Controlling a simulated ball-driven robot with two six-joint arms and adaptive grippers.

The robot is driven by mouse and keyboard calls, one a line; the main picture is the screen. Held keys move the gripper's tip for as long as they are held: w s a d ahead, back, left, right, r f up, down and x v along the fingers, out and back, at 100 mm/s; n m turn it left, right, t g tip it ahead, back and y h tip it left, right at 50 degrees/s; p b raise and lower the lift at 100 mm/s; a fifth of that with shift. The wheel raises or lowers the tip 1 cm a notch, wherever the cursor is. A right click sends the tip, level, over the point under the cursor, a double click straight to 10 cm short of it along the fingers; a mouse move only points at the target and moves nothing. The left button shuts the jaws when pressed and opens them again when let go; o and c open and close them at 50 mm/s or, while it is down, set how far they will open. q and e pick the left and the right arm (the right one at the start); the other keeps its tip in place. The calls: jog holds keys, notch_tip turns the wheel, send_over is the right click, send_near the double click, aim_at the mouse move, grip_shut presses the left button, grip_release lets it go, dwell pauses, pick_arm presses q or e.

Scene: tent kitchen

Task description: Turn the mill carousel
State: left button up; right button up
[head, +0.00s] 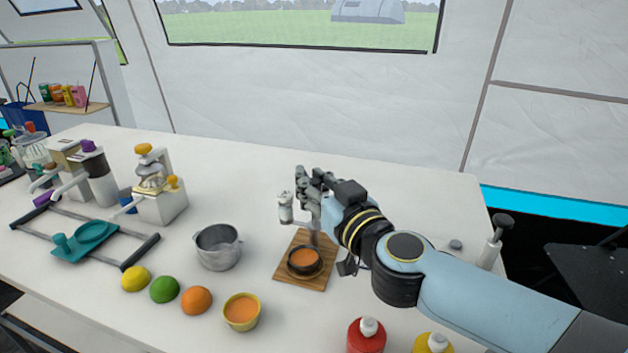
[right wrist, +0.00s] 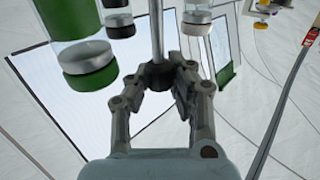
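The mill carousel has a wooden base (head: 287,277) near the middle of the table in the head view. A small bowl with orange contents (head: 305,259) sits on that base. One pale mill (head: 286,207) hangs at the carousel's left side; my right gripper and arm hide much of the rest. In the right wrist view, several mills, one with green parts (right wrist: 90,78), hang around a central post with a dark hub (right wrist: 157,74). My right gripper (head: 312,184) is at the carousel's upper part, its fingers apart with the hub showing between them. Contact is unclear. My left gripper is out of view.
A grey pot (head: 218,247) stands left of the base. A yellow bowl (head: 242,312), an orange (head: 197,300), a lime (head: 165,289) and a lemon (head: 135,278) lie in front. Red (head: 366,338) and yellow (head: 433,344) bottles stand near my right arm. The table behind is clear.

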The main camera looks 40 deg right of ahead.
grip_shut()
